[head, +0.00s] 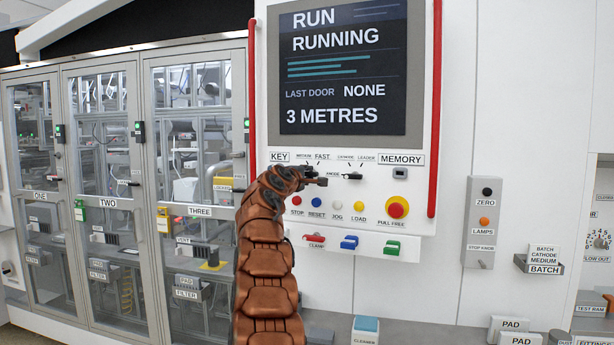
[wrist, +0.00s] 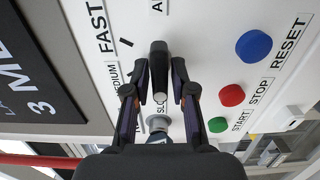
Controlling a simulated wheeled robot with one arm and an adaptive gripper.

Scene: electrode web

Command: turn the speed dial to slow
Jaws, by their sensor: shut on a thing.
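The speed dial (wrist: 158,62) is a dark elongated knob on the white panel, with a light tip at its lower end in the wrist view. That tip lies beside a partly hidden label beginning "SL". The labels FAST (wrist: 97,28) and MEDIUM, partly covered, are to its left. My gripper (wrist: 159,72) is shut on the knob, one finger on each side. In the head view, my gripper (head: 316,181) is at the panel below the FAST label (head: 322,156), and my copper arm and gripper hide most of the dial.
The screen (head: 342,67) reads RUN, RUNNING, 3 METRES. A second selector (head: 354,176) is right of the dial. Below are stop (head: 297,201) and reset (head: 316,202) buttons and a large red PULL FREE knob (head: 397,207). Red rails (head: 434,110) flank the panel.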

